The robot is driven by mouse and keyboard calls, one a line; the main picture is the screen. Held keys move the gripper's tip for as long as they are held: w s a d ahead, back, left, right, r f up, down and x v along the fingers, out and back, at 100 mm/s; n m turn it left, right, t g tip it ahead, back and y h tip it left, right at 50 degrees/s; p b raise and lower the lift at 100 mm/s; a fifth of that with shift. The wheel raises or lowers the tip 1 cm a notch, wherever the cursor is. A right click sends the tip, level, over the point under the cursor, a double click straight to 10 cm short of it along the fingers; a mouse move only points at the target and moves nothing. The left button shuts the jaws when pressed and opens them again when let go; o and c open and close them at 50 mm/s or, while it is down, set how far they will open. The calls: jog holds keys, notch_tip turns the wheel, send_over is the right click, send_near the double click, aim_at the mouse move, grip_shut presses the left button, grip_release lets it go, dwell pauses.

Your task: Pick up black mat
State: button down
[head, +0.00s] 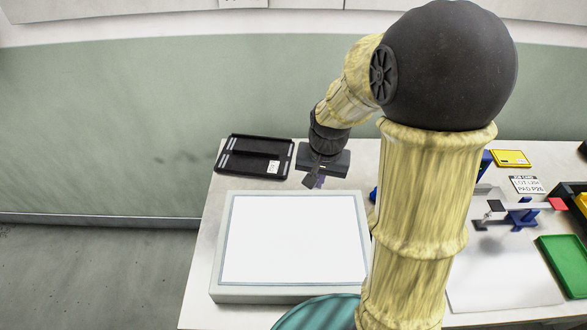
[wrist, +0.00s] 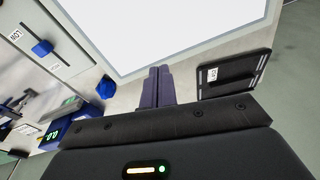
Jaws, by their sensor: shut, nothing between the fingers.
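A flat black rimmed tray (head: 255,157) with pale strips and a white label lies at the table's back left. It also shows right of the fingers in the wrist view (wrist: 233,76). A small black square (head: 494,206) shows by the blue fixture on the right. I cannot tell which of these, if either, is the black mat. My gripper (head: 314,184) is shut and empty, right of the tray and behind the white panel. Its purple-grey fingers show together in the wrist view (wrist: 158,85), apart from the tray.
A large white panel in a grey frame (head: 231,293) fills the table's front left. A blue fixture (head: 521,216), a yellow tray (head: 511,158), a green tray (head: 565,262) and a printed card (head: 526,184) are on the right. My arm hides the table's middle.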

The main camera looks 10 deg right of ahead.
jog(key=w+d+f+m+g+y, duration=0.1)
jog(key=w+d+f+m, duration=0.15)
jog(key=w+m, duration=0.65)
jog(key=m+g+y+b, duration=0.1)
jog(key=m+y+b, duration=0.1)
jog(key=m, duration=0.2)
send_near(291, 175)
jog(key=d+r, duration=0.1)
jog(key=d, duration=0.1)
jog(key=d+r, duration=0.2)
jog(key=shift+w+d+r, duration=0.2)
jog(key=shift+d+r, duration=0.05)
jog(key=shift+d, duration=0.05)
jog(key=p+x, duration=0.2)
jog(key=x, duration=0.7)
jog(key=shift+s+f, duration=0.1)
jog(key=shift+f, duration=0.35)
jog(key=a+p, duration=0.1)
jog(key=a, duration=0.2)
jog(key=shift+s+a+p, duration=0.1)
jog(key=shift+a+p, duration=0.1)
jog(key=shift+p, duration=0.2)
jog(key=shift+a+f, duration=0.1)
jog(key=shift+a, duration=0.15)
